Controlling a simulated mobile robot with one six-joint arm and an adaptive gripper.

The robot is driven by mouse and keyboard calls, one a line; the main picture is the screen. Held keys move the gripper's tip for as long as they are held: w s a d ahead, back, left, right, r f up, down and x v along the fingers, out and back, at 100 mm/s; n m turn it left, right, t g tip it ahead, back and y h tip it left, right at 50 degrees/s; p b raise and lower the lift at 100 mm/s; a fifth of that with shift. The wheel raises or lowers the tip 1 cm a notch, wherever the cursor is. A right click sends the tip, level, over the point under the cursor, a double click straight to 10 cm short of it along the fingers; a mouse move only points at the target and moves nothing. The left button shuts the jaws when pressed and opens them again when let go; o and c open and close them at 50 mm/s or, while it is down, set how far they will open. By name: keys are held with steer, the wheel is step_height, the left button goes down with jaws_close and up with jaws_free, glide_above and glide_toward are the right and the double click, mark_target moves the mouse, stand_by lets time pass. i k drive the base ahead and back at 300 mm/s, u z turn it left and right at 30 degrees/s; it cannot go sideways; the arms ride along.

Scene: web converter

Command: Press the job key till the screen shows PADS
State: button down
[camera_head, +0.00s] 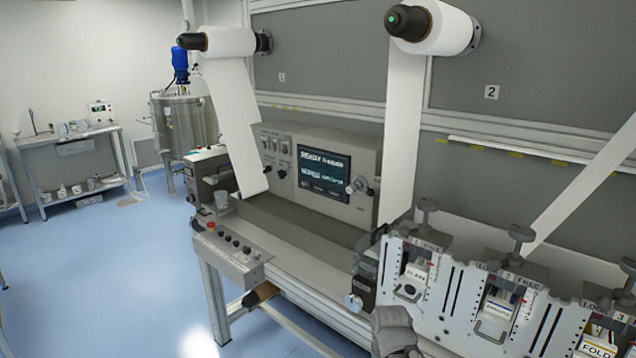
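The dark screen (324,177) is set in the grey control cabinet (366,160) at the middle of the machine. It shows bright lines of text; the top line seems to begin with READY, and the rest is too small to read surely. A sloped button box (228,250) at the machine's front left carries a red button (211,225) and several dark buttons. Small knobs and switches (277,150) sit left of the screen. I cannot tell which control is the job key. A grey rounded part at the bottom edge may be mine; no gripper fingers show.
White web rolls (230,42) and (437,28) hang above, their webs running down beside the cabinet. Slotted stations with clamps (500,300) fill the lower right; one label reads FOLD. A steel tank (185,125) and bench (70,140) stand behind left. The blue floor (120,270) is clear.

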mark_target(303, 183)
steer(key=u, duration=0.2)
steer(key=i, duration=0.95)
steer(key=u, duration=0.75)
